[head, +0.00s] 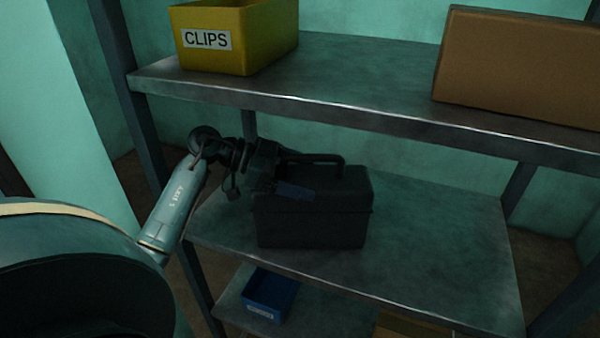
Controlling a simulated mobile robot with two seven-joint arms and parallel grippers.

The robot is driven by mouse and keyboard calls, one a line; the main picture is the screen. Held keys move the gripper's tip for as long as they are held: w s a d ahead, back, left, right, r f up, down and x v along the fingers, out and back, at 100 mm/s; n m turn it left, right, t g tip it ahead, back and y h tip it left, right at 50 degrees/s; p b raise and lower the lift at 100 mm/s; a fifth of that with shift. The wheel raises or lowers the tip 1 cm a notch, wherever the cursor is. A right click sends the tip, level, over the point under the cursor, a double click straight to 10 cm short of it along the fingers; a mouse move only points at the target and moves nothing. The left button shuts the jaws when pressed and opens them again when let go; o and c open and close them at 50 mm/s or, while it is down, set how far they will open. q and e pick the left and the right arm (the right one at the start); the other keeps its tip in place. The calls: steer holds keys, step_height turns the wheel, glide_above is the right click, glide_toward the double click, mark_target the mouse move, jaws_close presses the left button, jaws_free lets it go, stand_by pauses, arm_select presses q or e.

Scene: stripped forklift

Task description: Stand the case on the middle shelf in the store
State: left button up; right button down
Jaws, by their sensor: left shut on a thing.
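The dark case (312,221) is upright at the middle shelf (440,240), left of the shelf's centre. Its base looks to be on the shelf surface or very close above it; I cannot tell which. My left gripper (290,165) comes in from the left and is shut on the case's handle (325,158) at the top. The fingers are dark against the dark case, so the exact grip is hard to see. My right gripper is not in view.
The upper shelf (350,105) carries a yellow bin labelled CLIPS (235,35) and a brown box (515,65), close above my gripper. A blue bin (270,294) is on the lower shelf. Dark uprights stand left (135,110) and right. The middle shelf is clear right of the case.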

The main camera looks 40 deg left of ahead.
arm_select(q)
steer(key=o, duration=1.8)
steer(key=shift+c, duration=0.2)
steer(key=shift+r, duration=0.15)
steer(key=b+v, duration=0.1)
steer(key=v, duration=0.5)
steer(key=shift+s+a, duration=0.1)
steer(key=shift+s, duration=0.1)
steer(key=shift+s+a+r+b, duration=0.15)
steer(key=shift+s+a+b, duration=0.15)
steer(key=shift+a, duration=0.1)
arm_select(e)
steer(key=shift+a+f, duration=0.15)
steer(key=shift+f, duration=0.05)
